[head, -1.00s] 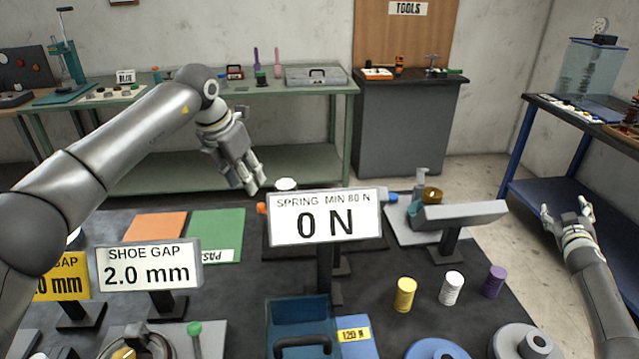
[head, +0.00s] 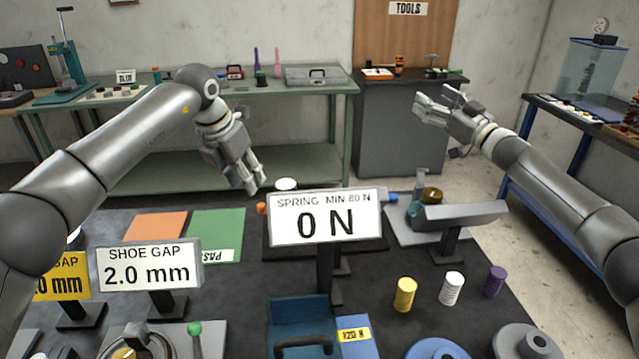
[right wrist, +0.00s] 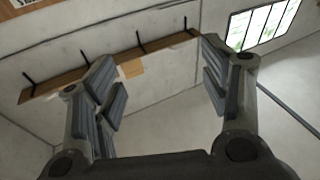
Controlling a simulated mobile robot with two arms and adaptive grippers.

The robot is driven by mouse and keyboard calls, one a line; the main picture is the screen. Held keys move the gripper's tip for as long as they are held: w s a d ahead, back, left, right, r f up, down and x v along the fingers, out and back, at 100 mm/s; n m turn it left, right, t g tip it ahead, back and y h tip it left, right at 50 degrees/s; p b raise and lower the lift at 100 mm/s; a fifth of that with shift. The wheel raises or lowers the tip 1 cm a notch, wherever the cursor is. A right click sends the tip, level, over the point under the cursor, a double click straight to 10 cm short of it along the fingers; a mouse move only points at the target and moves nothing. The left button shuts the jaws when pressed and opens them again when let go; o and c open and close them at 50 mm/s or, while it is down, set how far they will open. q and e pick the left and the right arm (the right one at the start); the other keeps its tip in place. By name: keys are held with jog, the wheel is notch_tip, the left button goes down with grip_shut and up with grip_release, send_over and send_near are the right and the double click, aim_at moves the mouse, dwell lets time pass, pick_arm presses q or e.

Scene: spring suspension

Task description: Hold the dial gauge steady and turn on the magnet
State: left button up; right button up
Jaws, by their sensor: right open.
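My left gripper (head: 252,182) points down over the far part of the work mat. Its fingers look close together, but I cannot tell whether they are shut or hold anything. A small white round top (head: 286,184) shows just right of its fingertips. It may belong to the dial gauge, but the "0 N" spring sign (head: 325,217) hides what is below it. I cannot make out the magnet or its switch. My right gripper (head: 437,101) is open and empty, raised in front of the dark cabinet.
Yellow (head: 405,294), white (head: 451,288) and purple (head: 495,281) springs stand nearer. A "2.0 mm" sign (head: 149,264) and blue bin (head: 300,312) are in front. The air around my right gripper is clear.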

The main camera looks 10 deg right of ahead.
jog(key=s+a+r+n+g+y, duration=0.1)
jog(key=a+r+g+y, duration=0.15)
jog(key=a+r, duration=0.2)
jog(key=n+g+y, duration=0.6)
jog(key=n+g, duration=0.3)
jog(key=g, duration=0.4)
send_near(286, 184)
jog(key=s+x, duration=0.1)
jog(key=x, duration=0.7)
jog(key=w+x, duration=0.1)
jog(key=x, duration=0.1)
jog(key=shift+f, duration=0.35)
jog(key=c, duration=1.4)
pick_arm(q)
jog(key=shift+o, duration=0.5)
